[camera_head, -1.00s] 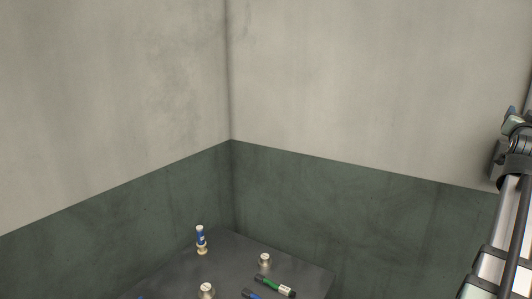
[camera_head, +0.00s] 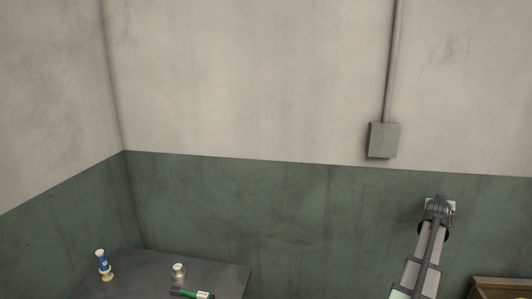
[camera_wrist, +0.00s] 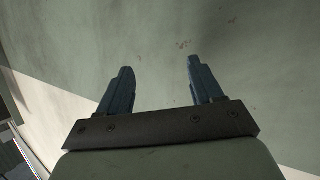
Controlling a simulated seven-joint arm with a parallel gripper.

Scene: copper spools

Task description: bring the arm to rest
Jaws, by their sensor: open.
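My gripper (camera_wrist: 157,78) shows in the wrist view with its two dark blue fingers wide apart. It is open, with nothing between the fingers, and faces a bare green and pale wall. In the head view my arm rises at the lower right, in front of the green part of the wall and well to the right of the table. The fingers cannot be made out there.
A dark table (camera_head: 140,267) stands at the lower left. On it are a blue and white item on a cream base (camera_head: 103,264), a small metal pot (camera_head: 178,270) and a green marker (camera_head: 190,293). A brown wooden thing (camera_head: 502,288) is at the lower right. A grey box (camera_head: 383,140) is on the wall.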

